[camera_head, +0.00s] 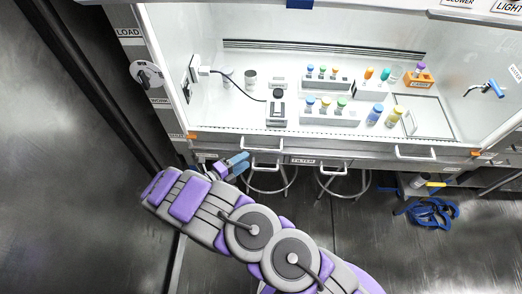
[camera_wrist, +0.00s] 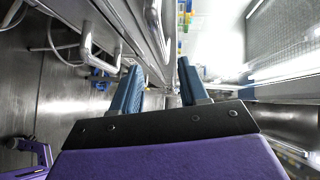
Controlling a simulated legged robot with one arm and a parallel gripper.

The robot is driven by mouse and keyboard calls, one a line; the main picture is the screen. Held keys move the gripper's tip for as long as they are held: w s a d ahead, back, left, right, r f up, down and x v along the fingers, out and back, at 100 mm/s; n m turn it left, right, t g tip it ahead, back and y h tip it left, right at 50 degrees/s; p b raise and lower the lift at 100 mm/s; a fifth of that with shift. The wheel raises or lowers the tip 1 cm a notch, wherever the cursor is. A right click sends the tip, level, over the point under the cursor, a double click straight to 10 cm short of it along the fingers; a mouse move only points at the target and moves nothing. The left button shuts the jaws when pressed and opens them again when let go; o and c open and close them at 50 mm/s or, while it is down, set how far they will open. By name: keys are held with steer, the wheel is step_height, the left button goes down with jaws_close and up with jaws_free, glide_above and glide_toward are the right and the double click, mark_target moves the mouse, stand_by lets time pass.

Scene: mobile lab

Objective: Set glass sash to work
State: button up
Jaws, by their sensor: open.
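The cabinet's opening fills the upper part of the head view, and its interior shows clearly. A pale bar (camera_head: 375,10) with a blue piece (camera_head: 300,3) crosses the top edge; it may be the sash's lower edge, but the glass cannot be told apart. The left post carries a LOAD label (camera_head: 128,32), a WORK label (camera_head: 160,100) and a lower label too small to read. My gripper (camera_head: 229,167), with blue fingers, is open and empty in front of the cabinet's lower left front. In the wrist view its fingers (camera_wrist: 160,88) are apart with nothing between.
Inside stand tube racks (camera_head: 329,114), bottles (camera_head: 394,116) and a dark-topped device (camera_head: 277,108). Drawer handles (camera_head: 415,154) stick out along the front. Stools (camera_head: 345,180) stand below, and blue coiled tubing (camera_head: 432,212) lies at right. The floor at left is clear.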

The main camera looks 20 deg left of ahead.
mark_target(262, 150)
steer(key=b+x, duration=0.1)
steer(key=x, duration=0.8)
steer(key=shift+w+d+f, duration=0.1)
steer(key=shift+w+d, duration=0.05)
steer(key=shift+w, duration=0.05)
jaws_close()
